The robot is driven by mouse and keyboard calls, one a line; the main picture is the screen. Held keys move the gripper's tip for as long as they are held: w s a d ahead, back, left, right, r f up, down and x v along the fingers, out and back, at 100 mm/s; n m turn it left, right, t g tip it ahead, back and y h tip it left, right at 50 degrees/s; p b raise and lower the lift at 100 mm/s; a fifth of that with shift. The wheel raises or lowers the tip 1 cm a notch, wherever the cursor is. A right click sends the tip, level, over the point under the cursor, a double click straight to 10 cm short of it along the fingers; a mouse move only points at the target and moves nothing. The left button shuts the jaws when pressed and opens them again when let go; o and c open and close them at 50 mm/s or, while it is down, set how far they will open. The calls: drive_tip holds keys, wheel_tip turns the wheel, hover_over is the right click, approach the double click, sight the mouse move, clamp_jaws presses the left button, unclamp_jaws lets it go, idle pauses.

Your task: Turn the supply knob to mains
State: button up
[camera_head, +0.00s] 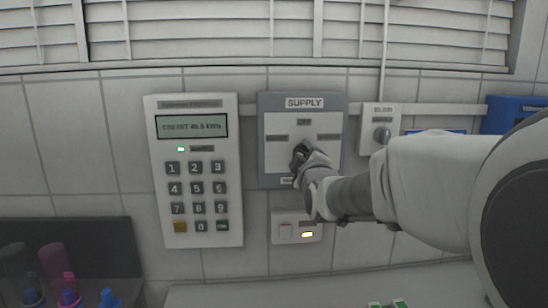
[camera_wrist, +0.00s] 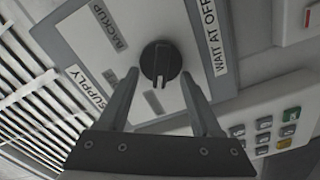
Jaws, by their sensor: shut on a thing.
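The grey supply panel (camera_head: 268,160) hangs on the tiled wall, headed SUPPLY. OFF is at the top of its pale face, with a small label on each side. In the wrist view, the panel (camera_wrist: 205,20) shows BACKUP and WAIT AT OFF labels. The round black supply knob (camera_wrist: 160,60) sits at its middle, its white mark toward the bottom of the wrist picture. My gripper (camera_wrist: 159,80) is shut on the knob, one finger on each side. In the head view, my gripper (camera_head: 304,163) covers most of the knob.
A keypad unit (camera_head: 194,170) with a lit display is left of the panel. A smaller switch box (camera_head: 380,128) is at right. Capped tubes (camera_head: 68,290) stand lower left. Window blinds (camera_head: 200,30) run above.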

drive_tip(key=o, duration=1.4)
drive_tip(key=shift+c, duration=0.2)
drive_tip(key=shift+s, duration=0.1)
drive_tip(key=s, duration=1.7)
drive_tip(key=shift+s+b, duration=0.15)
drive_tip(key=shift+b, duration=0.15)
drive_tip(key=shift+f, duration=0.1)
